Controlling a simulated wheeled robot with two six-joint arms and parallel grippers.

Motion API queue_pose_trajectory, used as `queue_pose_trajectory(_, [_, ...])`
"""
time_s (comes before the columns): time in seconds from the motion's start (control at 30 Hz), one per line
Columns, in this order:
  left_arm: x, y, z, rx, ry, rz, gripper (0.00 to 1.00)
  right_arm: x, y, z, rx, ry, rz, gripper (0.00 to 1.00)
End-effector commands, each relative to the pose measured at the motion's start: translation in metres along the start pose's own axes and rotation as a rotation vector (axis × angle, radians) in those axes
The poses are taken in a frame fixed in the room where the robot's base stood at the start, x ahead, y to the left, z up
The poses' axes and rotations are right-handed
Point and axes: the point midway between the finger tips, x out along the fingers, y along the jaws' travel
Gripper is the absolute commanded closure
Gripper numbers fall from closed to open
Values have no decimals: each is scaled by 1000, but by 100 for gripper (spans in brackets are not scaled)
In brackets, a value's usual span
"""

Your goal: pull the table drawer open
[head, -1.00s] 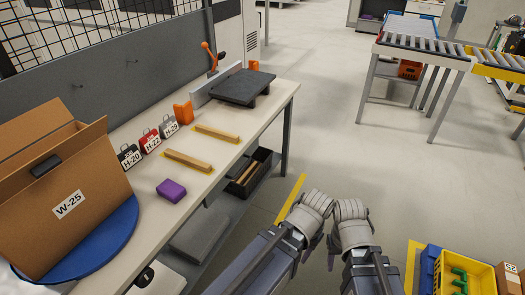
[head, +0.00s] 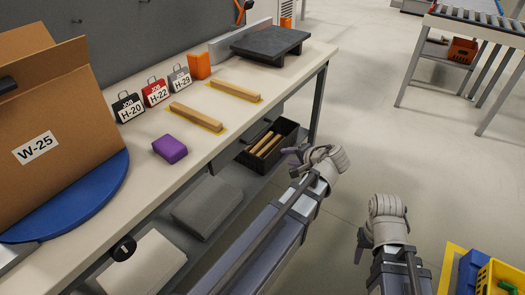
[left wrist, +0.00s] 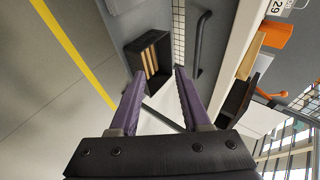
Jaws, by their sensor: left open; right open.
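In the left wrist view, a dark bar handle (left wrist: 203,42) shows on a grey front (left wrist: 218,30) below the tabletop, which I take for the drawer. My left gripper (head: 300,162) is beside the table's front side, near its far end. In the left wrist view its two purple fingers (left wrist: 158,80) are apart and empty, with the handle beyond and to the right of them. My right gripper (head: 386,205) is over open floor, away from the table.
A black bin (head: 288,128) with wooden strips stands on the lower shelf near my left gripper. A yellow crate (head: 492,280) stands at lower right.

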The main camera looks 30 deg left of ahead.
Motion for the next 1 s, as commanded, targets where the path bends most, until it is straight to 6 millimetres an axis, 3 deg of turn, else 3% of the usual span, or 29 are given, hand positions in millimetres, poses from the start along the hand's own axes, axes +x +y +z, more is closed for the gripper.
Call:
queue_pose_trajectory(0.03, [32,6,-3,7,10,-69,53,36,-4,-2,0,0,0,50])
queue_pose_trajectory(0.2, [77,-21,-14,55,46,-274,53,81,-8,-5,-1,0,1,50])
queue_pose_trajectory(0.3, [92,-33,-19,84,60,-360,53,98,-9,-6,-1,0,1,50])
queue_pose_trajectory(0.5, [104,-48,-24,122,72,-452,53,113,-11,-7,-1,0,2,50])
queue_pose_trajectory(0.77, [108,-54,-26,128,74,-467,53,114,-11,-7,-1,0,2,50])
queue_pose_trajectory(1.0, [139,-67,-30,128,72,-467,53,121,-11,-7,-1,0,3,50])
